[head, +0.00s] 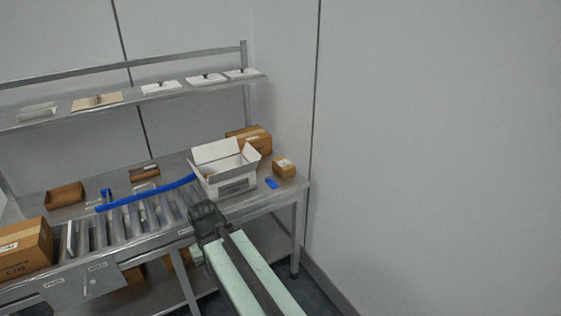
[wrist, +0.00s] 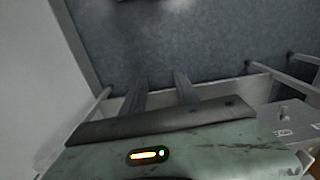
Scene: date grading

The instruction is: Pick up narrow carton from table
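Several brown cartons are in the head view, and I cannot tell for sure which is the narrow one. A small brown carton (head: 284,168) stands on the right end of the table (head: 262,202). A larger brown carton (head: 250,137) is partly hidden behind the open white box. A big labelled carton (head: 27,250) sits at the front left. My gripper (head: 204,213) is near the table's front edge, below the white box. In the wrist view two dark fingers (wrist: 160,80) stand apart with nothing between them, over floor.
An open white box (head: 228,185) stands by the end of the roller conveyor (head: 120,228). A blue strip (head: 150,194) runs along the rollers. A blue item (head: 271,183) lies near the small carton. A shelf (head: 130,96) holds several trays above. A wall closes the right side.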

